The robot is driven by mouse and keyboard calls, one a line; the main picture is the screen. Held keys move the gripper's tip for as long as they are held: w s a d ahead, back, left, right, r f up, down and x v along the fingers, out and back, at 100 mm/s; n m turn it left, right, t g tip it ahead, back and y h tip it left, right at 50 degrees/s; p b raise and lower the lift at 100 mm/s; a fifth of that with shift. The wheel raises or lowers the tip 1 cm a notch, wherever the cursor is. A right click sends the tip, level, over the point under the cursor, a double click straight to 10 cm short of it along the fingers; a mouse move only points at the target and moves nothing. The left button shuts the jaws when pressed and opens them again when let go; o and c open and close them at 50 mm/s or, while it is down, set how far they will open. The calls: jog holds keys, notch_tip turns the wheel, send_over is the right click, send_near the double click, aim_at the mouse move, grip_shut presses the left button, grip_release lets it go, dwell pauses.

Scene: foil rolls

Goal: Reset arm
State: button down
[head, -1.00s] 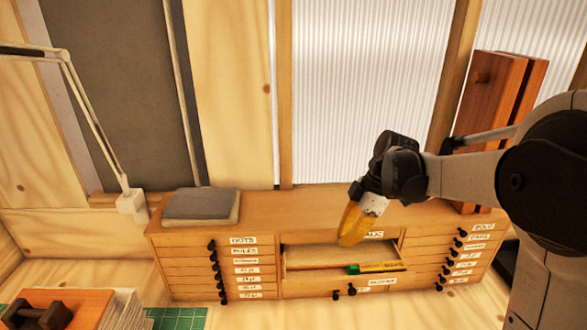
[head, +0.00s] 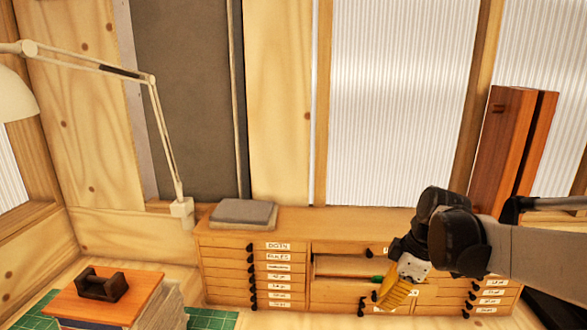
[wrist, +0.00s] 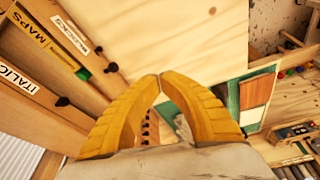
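My gripper (head: 394,296) is in front of the middle of the wooden drawer cabinet (head: 225,232), beside an open drawer (head: 335,266). In the wrist view my gripper (wrist: 159,77) has its yellow fingers curved together. Their tips meet, with nothing visible held between them.
A grey-topped block (head: 243,213) lies on the cabinet top. A lamp (head: 160,130) stands at left. A dark handled thing (head: 100,284) sits on an orange board at lower left. A tall red-brown wooden piece (head: 505,145) stands at right. Pale bare wood surface (wrist: 190,35) lies below my gripper.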

jog(key=s+f+m+t+h+b, duration=0.3)
jog(key=s+f+m+t+b, duration=0.3)
jog(key=s+f+m+b, duration=0.8)
notch_tip(320, 180, down, 4)
jog(key=s+a+b, duration=0.1)
jog(key=s+b, duration=0.2)
jog(key=b, duration=0.1)
jog(key=shift+r+b, duration=0.25)
jog(key=shift+b, duration=0.1)
